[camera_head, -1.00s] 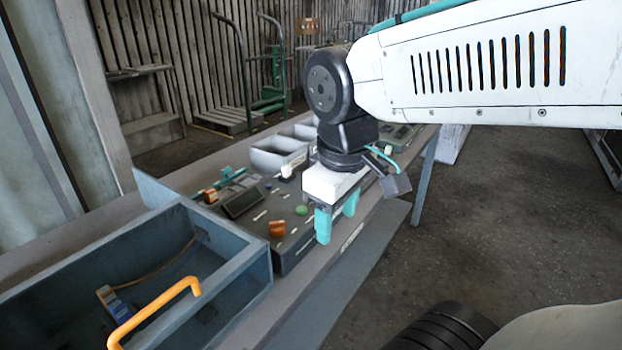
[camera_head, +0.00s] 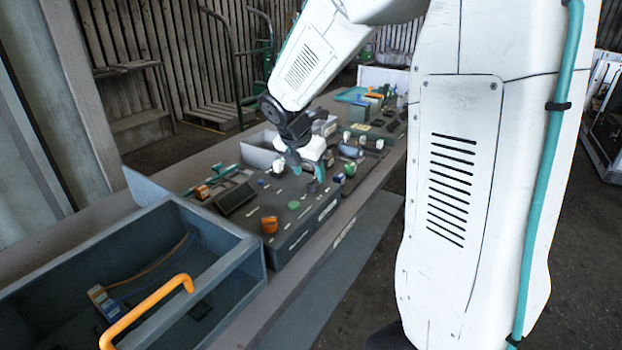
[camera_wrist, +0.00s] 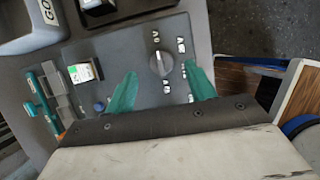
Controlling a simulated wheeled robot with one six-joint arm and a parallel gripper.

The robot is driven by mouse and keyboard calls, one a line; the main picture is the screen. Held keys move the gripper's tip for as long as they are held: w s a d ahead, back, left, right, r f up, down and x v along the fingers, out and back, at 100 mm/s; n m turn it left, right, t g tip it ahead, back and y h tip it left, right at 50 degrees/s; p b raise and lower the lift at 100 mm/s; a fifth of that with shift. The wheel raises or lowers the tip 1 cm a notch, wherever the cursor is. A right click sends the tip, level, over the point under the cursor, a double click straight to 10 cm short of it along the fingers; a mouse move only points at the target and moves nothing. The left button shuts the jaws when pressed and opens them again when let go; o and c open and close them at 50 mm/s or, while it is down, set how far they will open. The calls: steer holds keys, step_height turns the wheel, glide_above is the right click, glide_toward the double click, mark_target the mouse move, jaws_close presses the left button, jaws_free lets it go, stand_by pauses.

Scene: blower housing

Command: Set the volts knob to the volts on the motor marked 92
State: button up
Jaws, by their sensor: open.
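In the wrist view, a grey round knob (camera_wrist: 161,64) with a pale ridge sits on a dark panel (camera_wrist: 108,48). Small white labels ring the knob; some seem to end in V, but their numbers are too small to read. My gripper (camera_wrist: 160,70) is open, its teal fingertips on either side of the knob, slightly short of it in the picture. I cannot tell whether they touch it. In the head view my gripper (camera_head: 306,172) is over the far end of the control box (camera_head: 305,232). No motor marked 92 is legible.
An orange knob (camera_head: 269,224) and a green button (camera_head: 293,205) are on the box's near part. A blue-grey bin (camera_head: 225,262) with an orange handle (camera_head: 150,308) stands nearer. Several small parts (camera_head: 352,150) crowd the bench beyond my gripper.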

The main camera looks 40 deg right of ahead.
mark_target(311, 180)
steer(key=shift+x, duration=1.8)
steer(key=shift+c, duration=0.3)
steer(key=c, duration=0.9)
